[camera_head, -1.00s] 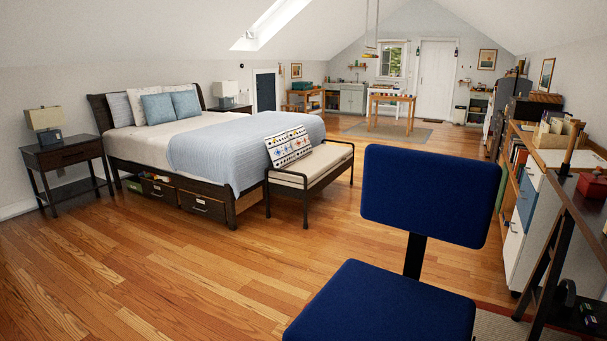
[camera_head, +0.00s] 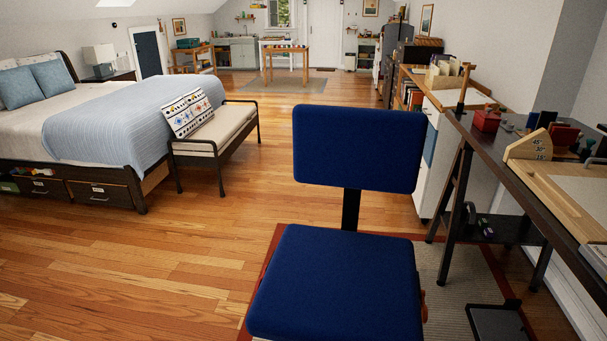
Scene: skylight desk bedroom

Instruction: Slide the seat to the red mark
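The seat is a blue office chair; its seat cushion (camera_head: 338,285) and upright backrest (camera_head: 358,148) stand close in front of me, at the lower middle of the head view. A dark post joins the backrest to the cushion. The chair's base is hidden below the frame and under the cushion. A rug (camera_head: 437,270) with a red border lies beneath and to the right of the chair. I cannot make out a separate red mark on the floor. Neither of my grippers shows in this view.
A dark desk (camera_head: 505,153) with small items runs along the right, its trestle legs and lower shelf beside the chair. A black tray-like object (camera_head: 497,322) sits low at right. A bench (camera_head: 222,130) and bed (camera_head: 115,125) stand left. The wooden floor (camera_head: 150,250) at left is open.

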